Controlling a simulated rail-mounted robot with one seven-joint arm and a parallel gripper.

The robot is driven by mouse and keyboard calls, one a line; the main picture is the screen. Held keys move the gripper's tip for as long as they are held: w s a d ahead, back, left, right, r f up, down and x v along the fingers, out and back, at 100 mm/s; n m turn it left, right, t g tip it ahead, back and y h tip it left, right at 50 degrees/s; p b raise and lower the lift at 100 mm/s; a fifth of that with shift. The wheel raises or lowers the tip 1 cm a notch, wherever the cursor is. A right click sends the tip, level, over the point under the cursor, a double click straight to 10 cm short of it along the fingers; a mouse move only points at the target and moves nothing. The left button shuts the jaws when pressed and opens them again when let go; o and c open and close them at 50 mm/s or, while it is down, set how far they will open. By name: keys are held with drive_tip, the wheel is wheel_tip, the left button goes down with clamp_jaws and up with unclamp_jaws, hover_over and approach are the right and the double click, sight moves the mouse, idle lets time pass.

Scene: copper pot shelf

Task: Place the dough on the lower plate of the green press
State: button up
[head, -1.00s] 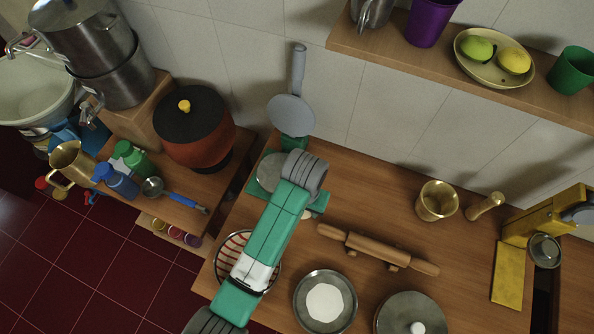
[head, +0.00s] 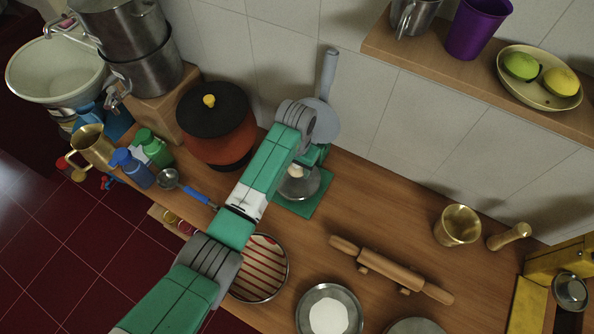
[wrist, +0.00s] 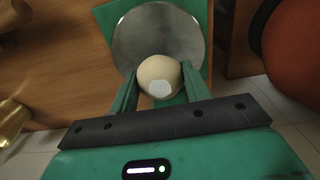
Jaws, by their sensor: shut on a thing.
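The dough is a pale round ball (wrist: 159,77) held between the two green fingers of my gripper (wrist: 155,92) in the wrist view. In the head view a small part of the dough (head: 296,171) shows below my gripper (head: 300,166). The round grey lower plate (wrist: 190,35) of the green press lies behind the dough in the wrist view. In the head view the plate (head: 308,186) sits on the press's green base (head: 300,207). The press's raised grey upper plate and handle (head: 328,80) stand against the wall. I cannot tell whether the dough touches the plate.
A red-brown pot with a black lid (head: 214,130) stands left of the press. A rolling pin (head: 390,268), a striped round tray (head: 262,270) and a bowl of white flour (head: 328,315) are on the counter. A brass mortar (head: 457,226) stands at right. A shelf (head: 430,60) overhangs at upper right.

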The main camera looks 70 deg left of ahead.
sight(297, 169)
drive_tip(key=shift+d+f, duration=0.15)
drive_tip(key=shift+f, duration=1.15)
drive_tip(key=shift+f, duration=0.2)
drive_tip(key=o, duration=1)
drive_tip(key=shift+c, duration=0.2)
drive_tip(key=shift+r, duration=0.1)
wheel_tip(297, 169, up, 12)
drive_tip(key=p, duration=0.2)
drive_tip(key=shift+s+r, duration=0.1)
